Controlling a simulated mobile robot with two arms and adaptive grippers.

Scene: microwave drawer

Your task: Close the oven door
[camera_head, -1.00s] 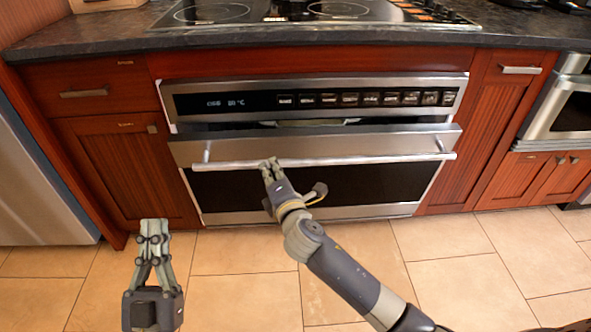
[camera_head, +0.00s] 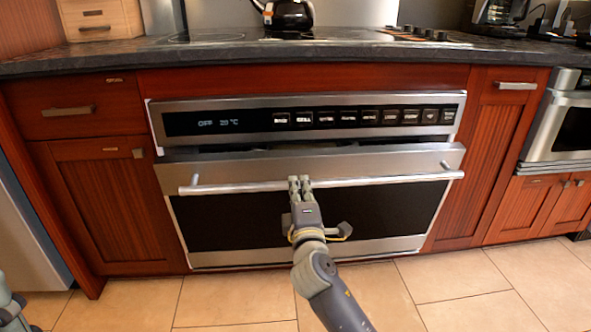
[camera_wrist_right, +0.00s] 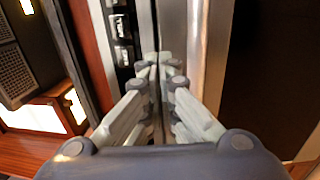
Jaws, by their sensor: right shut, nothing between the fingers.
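The oven door (camera_head: 320,215) is a steel-framed panel with dark glass, below the control panel (camera_head: 310,117). It stands slightly ajar, with a narrow dark gap along its top edge. Its long bar handle (camera_head: 390,181) runs across the front. My right gripper (camera_head: 300,183) is shut and empty, with its fingertips at the handle and upper door, left of the middle. Whether they touch cannot be told. In the right wrist view the closed fingers (camera_wrist_right: 161,66) point along the steel door edge beside the control buttons. Only a bit of my left arm shows at the lower left edge.
A dark countertop (camera_head: 100,63) with a cooktop and a black kettle (camera_head: 288,14) lies above the oven. Wooden cabinets (camera_head: 105,200) flank it, and another steel appliance (camera_head: 562,125) is at the right. The tiled floor (camera_head: 450,280) in front is clear.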

